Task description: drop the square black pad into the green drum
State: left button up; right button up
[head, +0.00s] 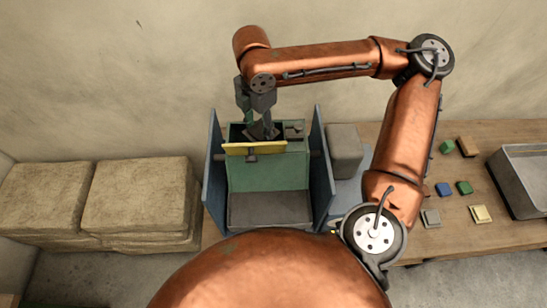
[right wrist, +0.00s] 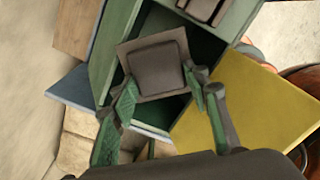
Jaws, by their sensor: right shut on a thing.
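My right gripper (head: 258,128) reaches down at the top of a green box-like machine with blue side panels. In the right wrist view, the gripper (right wrist: 165,100) is shut on a dark square pad (right wrist: 158,68) with a paler square border. The pad is over or partly in the machine's dark opening; I cannot tell if it touches anything. In the head view the pad is small and mostly hidden by the fingers. My left gripper is not in view.
The green machine (head: 268,172) has a yellow flap (head: 255,149) close in front of the gripper. A grey block (head: 344,150) stands at its right. Small coloured blocks and a metal tray (head: 520,180) are on the wooden table (head: 440,240). Stacked tan sacks (head: 140,195) are at left.

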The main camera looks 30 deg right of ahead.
jog(key=o, duration=1.3)
jog(key=shift+r, duration=0.1)
notch_tip(320, 180, up, 12)
jog(key=shift+f, duration=0.1)
